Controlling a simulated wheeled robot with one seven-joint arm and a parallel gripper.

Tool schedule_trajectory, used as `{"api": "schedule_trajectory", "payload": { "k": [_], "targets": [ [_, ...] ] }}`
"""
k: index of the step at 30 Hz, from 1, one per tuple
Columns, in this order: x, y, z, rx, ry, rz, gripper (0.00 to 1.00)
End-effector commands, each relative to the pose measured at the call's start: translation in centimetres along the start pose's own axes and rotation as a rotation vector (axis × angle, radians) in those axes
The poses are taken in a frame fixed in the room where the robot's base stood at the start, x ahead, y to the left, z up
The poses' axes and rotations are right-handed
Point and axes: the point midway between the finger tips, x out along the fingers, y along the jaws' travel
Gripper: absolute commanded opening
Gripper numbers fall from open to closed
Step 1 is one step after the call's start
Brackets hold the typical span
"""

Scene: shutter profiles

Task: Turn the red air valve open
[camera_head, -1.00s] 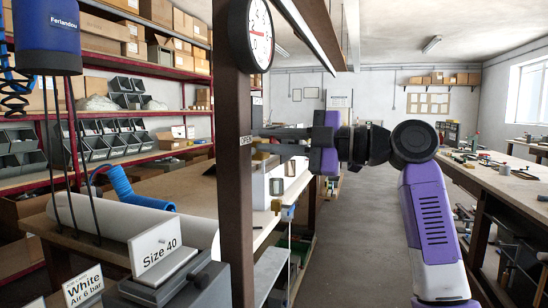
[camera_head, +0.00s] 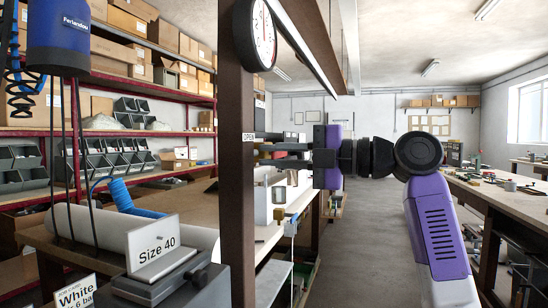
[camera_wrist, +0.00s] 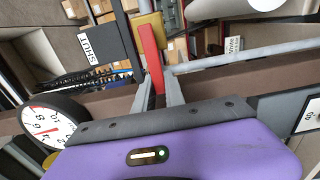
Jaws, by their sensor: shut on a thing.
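The red valve handle (camera_wrist: 151,58) shows in the wrist view as a long flat lever between my two grey fingers. My gripper (camera_wrist: 158,88) is shut on it. A brass-yellow part (camera_wrist: 149,27) lies beside the handle's far end. An OPEN label (camera_head: 248,137) is on the post near my fingers. A dark SHUT sign (camera_wrist: 91,46) shows in the wrist view.
A round pressure gauge (camera_head: 262,33) is high on the brown post (camera_head: 236,200); it also shows in the wrist view (camera_wrist: 46,128). A Size 40 sign (camera_head: 156,247) and a white roll (camera_head: 130,232) stand left of the post. The aisle floor (camera_head: 365,235) is clear.

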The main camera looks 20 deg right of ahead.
Motion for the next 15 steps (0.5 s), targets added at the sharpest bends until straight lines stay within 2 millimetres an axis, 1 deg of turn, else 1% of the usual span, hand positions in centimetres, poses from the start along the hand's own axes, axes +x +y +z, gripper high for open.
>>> {"api": "schedule_trajectory", "payload": {
  "k": [7,8,10,11,15],
  "targets": [
    [0.02,-0.2,-0.19,-0.001,0.006,-0.005,0.0],
    [0.03,-0.21,-0.19,-0.001,0.006,-0.005,0.18],
    [0.03,-0.2,-0.17,-0.001,0.005,-0.005,0.32],
    [0.03,-0.19,-0.16,-0.001,0.005,-0.004,0.36],
    [0.02,-0.14,-0.1,0.0,0.003,-0.003,0.36]
  ]
}}
